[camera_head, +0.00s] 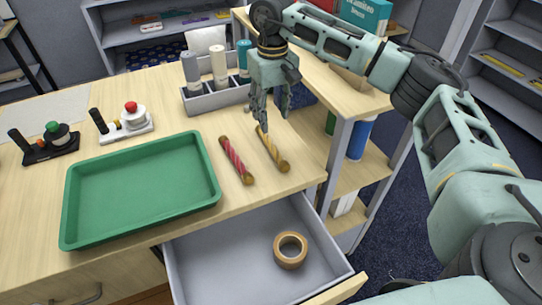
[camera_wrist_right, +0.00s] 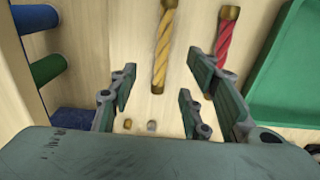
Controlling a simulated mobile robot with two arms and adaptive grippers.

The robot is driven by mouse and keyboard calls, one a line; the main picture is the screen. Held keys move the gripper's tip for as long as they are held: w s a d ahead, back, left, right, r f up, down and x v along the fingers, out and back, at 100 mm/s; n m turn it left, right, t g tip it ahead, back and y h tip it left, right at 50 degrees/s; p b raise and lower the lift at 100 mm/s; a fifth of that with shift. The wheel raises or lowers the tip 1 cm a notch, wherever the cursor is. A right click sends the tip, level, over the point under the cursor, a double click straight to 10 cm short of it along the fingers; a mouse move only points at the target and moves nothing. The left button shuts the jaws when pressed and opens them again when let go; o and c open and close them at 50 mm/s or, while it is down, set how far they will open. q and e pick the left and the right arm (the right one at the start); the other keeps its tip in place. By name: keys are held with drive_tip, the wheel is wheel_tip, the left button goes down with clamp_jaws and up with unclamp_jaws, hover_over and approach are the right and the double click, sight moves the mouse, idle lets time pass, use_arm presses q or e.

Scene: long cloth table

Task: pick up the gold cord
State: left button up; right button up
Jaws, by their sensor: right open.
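The gold cord (camera_head: 271,150) is a short twisted piece with capped ends, lying on the wooden table near its right edge. It also shows in the right wrist view (camera_wrist_right: 164,45), upright in the picture, beyond the gap between the fingers. A red cord (camera_head: 236,160) lies beside it on the left, and in the wrist view (camera_wrist_right: 225,42) on the right. My right gripper (camera_head: 269,118) is open and empty, above the table near the far end of the gold cord. In the wrist view its fingers (camera_wrist_right: 160,95) are spread apart. My left gripper is not in view.
A green tray (camera_head: 70,205) lies left of the cords. An open drawer (camera_head: 205,262) below holds a tape roll (camera_head: 290,250). A grey holder (camera_head: 208,103) with several bottles stands behind. A shelf unit (camera_head: 345,135) adjoins the table's right side.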

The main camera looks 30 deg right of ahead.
sight(271, 143)
wheel_tip(271, 143, down, 2)
drive_tip(key=shift+f+b, duration=0.1)
drive_tip(key=shift+b, duration=0.35)
drive_tip(key=shift+f, duration=0.25)
drive_tip(key=f+p, duration=0.1)
drive_tip(key=f, duration=0.5)
drive_tip(key=shift+s+a+f+p, duration=0.1)
drive_tip(key=shift+s+a+p, duration=0.1)
drive_tip(key=shift+p, duration=0.2)
drive_tip(key=shift+f, duration=0.4)
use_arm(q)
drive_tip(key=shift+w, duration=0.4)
use_arm(e)
clamp_jaws()
